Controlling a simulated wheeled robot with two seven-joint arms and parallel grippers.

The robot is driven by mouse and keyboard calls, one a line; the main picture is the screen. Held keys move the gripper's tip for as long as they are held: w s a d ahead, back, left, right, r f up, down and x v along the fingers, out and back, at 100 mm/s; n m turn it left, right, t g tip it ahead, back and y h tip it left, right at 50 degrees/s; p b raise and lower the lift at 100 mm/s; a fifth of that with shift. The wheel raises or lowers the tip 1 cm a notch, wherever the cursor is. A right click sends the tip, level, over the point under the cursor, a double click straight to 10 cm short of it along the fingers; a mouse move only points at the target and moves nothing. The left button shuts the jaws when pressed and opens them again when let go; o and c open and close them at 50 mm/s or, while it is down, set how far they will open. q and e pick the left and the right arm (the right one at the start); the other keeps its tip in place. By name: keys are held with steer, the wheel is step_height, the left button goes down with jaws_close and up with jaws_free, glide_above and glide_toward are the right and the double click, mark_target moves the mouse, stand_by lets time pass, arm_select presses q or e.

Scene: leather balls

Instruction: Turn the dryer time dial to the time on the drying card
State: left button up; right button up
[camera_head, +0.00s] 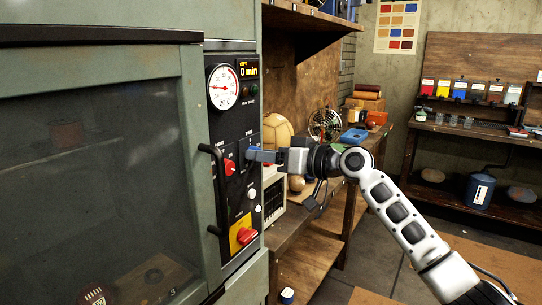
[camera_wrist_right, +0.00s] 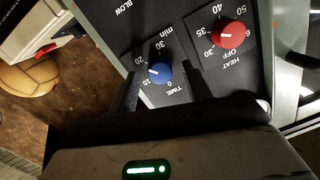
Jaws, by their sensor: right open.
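The blue time dial (camera_wrist_right: 159,72) sits on the dryer's dark panel under the label TIME, with marks from 0 to 30 min around it. Its white pointer line faces left in the right wrist view, near the 10 side. My right gripper (camera_head: 254,155) is at the panel in the head view, covering much of the dial. In the right wrist view its open fingers (camera_wrist_right: 163,86) stand on either side of the dial; contact cannot be told. The dryer's display (camera_head: 248,71) reads 0 min. I cannot make out a drying card. My left gripper is not in view.
A red heat knob (camera_wrist_right: 229,33) is close beside the time dial. A red switch on yellow (camera_head: 244,236) and a round gauge (camera_head: 223,87) are on the same panel. A door handle (camera_head: 214,190) sticks out at left. A shelf with a leather ball (camera_head: 276,131) stands right of the dryer.

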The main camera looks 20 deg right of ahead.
arm_select(q)
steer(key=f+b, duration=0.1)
steer(key=b, duration=0.1)
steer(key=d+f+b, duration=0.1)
steer(key=b, duration=0.2)
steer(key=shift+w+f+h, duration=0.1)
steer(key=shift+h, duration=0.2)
arm_select(e)
steer(key=v, duration=1.6)
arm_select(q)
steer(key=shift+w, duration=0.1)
